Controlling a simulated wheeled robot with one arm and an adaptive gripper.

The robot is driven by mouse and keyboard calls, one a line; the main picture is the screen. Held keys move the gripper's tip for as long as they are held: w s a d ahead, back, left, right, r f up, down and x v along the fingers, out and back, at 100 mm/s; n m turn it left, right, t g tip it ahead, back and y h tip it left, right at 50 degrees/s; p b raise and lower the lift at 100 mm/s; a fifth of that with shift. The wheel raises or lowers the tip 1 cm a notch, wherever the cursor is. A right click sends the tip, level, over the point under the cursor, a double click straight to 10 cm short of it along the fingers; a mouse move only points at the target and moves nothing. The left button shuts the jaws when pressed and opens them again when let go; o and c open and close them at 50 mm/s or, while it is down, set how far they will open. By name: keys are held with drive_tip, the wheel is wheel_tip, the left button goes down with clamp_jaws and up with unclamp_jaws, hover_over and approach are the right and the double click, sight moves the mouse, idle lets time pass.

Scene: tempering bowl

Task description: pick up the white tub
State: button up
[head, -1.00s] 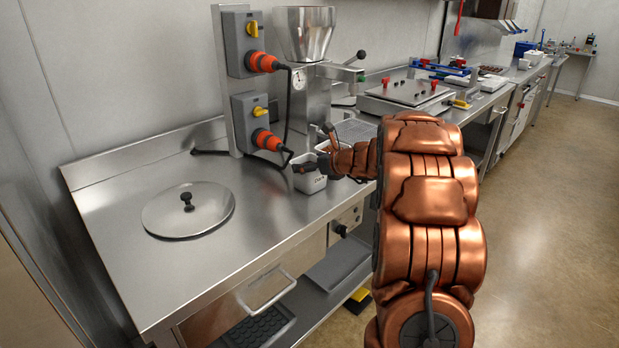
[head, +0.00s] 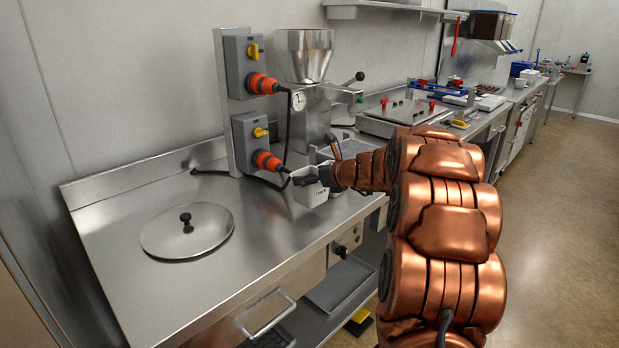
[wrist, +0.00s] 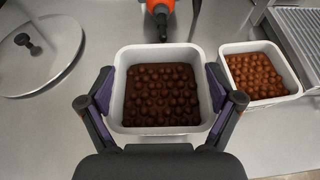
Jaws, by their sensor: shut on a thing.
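The white tub (wrist: 163,54) is full of dark round chocolate pieces. It sits between the two fingers of my gripper (wrist: 160,98), which press on its left and right walls in the wrist view. The tub looks upright and seems to be a little above the counter, though the gap is hard to judge.
A second white tub (wrist: 294,91) with lighter brown pieces stands close on the right in the wrist view. A round steel lid (head: 187,232) lies on the steel counter (head: 110,235). Orange plugs (head: 267,161) and a steel machine (head: 304,60) stand behind. The left counter is mostly clear.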

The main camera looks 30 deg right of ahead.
drive_tip(key=s+a, duration=0.2)
drive_tip(key=s, duration=0.4)
drive_tip(key=s+a+r+b, duration=0.1)
drive_tip(key=s+a, duration=0.2)
drive_tip(key=s, duration=0.4)
drive_tip(key=shift+s+r, duration=0.2)
drive_tip(key=shift+r, duration=0.05)
idle(0.5)
